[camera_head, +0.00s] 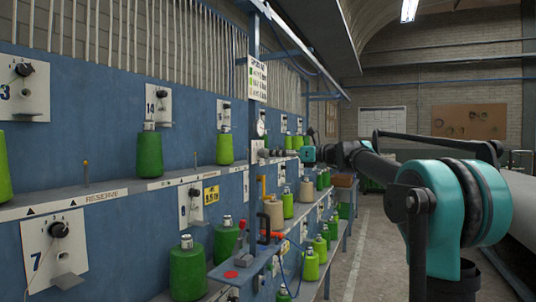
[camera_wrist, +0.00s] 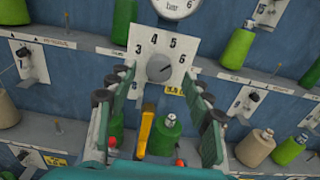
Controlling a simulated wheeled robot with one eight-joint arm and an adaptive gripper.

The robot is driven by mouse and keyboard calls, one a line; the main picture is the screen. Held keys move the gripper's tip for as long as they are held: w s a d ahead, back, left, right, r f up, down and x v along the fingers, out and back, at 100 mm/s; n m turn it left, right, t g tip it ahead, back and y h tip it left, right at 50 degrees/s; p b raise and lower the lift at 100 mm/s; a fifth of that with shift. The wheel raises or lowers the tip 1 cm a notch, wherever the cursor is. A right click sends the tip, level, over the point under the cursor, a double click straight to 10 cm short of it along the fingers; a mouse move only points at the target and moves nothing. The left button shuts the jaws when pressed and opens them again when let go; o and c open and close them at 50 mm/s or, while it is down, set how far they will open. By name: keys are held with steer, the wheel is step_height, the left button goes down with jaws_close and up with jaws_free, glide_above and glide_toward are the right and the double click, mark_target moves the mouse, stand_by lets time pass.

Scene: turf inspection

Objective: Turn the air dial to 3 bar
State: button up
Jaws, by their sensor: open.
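The air dial (camera_wrist: 159,68) is a round grey knob on a white plate (camera_wrist: 178,50) marked with 3, 4, 5 and 6 in the wrist view. Which number its pointer faces is too small to tell. A round white gauge (camera_wrist: 177,5) marked "bar" sits just above it, cut off by the top edge; it also shows in the head view (camera_head: 261,126). My gripper (camera_wrist: 160,80) is open, with one finger to each side of the knob in the picture. I cannot tell whether the fingers touch it. In the head view my gripper (camera_head: 272,154) reaches the blue panel and hides the knob.
A yellow handle (camera_wrist: 146,128) stands below the dial, between my fingers in the picture. Green yarn cones (camera_head: 187,268) line the shelves (camera_head: 110,192) along the blue wall. A small blue shelf (camera_head: 245,262) with a red button juts out below. The aisle floor (camera_head: 362,245) is clear.

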mark_target(263, 153)
steer(key=shift+x, duration=1.65)
steer(key=c, duration=1.2)
